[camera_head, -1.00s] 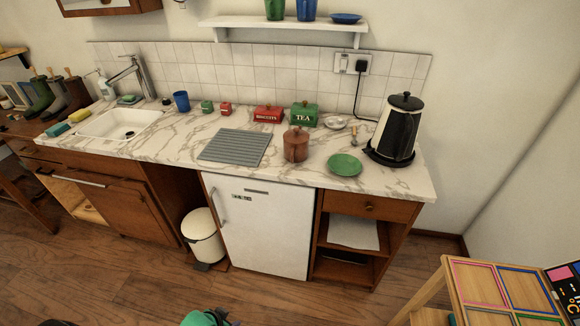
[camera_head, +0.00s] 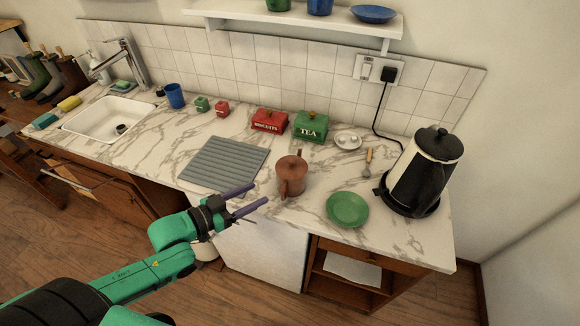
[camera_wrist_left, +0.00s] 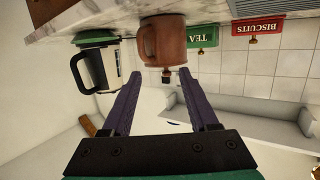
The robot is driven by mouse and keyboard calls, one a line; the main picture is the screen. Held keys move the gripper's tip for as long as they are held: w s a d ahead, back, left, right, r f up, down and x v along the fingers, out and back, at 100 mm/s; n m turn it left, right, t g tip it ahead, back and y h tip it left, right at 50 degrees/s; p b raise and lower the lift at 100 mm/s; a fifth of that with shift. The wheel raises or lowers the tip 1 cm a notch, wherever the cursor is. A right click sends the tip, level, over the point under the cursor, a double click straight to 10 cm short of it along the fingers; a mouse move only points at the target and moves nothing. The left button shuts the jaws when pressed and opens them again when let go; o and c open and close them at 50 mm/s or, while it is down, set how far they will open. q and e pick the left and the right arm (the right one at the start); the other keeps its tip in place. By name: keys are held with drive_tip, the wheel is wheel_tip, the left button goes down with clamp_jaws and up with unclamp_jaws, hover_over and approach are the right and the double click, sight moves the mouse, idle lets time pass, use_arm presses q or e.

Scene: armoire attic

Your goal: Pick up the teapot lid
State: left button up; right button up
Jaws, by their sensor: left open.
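The brown teapot (camera_head: 291,180) stands upright on the marble counter, right of the grey ribbed mat. Its lid (camera_head: 291,162), with a small knob, sits on top. My left gripper (camera_head: 257,194) is open and empty, with purple fingers pointing right toward the teapot, a short way to its left. In the upside-down left wrist view the teapot (camera_wrist_left: 162,42) appears just beyond the open fingertips, apart from them, its knob (camera_wrist_left: 166,77) pointing down the picture between them. My right gripper is out of view.
A green plate (camera_head: 347,210) lies right of the teapot, with the black-and-white kettle (camera_head: 424,172) beyond. The red biscuit box (camera_head: 269,121) and green tea box (camera_head: 311,127) stand behind. The grey mat (camera_head: 224,161) lies left; a wall shelf (camera_head: 300,20) is above.

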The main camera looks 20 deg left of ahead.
sight(289, 162)
use_arm(q)
drive_tip(key=shift+m+t+h, duration=0.3)
drive_tip(key=shift+t+h, duration=0.2)
drive_tip(key=shift+h, duration=0.4)
drive_tip(key=w+d+r, duration=0.1)
drive_tip(key=w, duration=0.1)
drive_tip(key=w+d, duration=0.1)
drive_tip(key=w, duration=0.2)
drive_tip(key=w+d+r, duration=0.1)
drive_tip(key=w+d, duration=0.1)
drive_tip(key=w, duration=0.1)
drive_tip(key=shift+d+r+b, duration=0.1)
drive_tip(key=shift+r+b, duration=0.2)
drive_tip(key=shift+r, duration=0.05)
drive_tip(key=p+x, duration=0.1)
drive_tip(key=x, duration=0.4)
drive_tip(key=shift+w, duration=0.25)
drive_tip(key=shift+w+f, duration=0.1)
clamp_jaws()
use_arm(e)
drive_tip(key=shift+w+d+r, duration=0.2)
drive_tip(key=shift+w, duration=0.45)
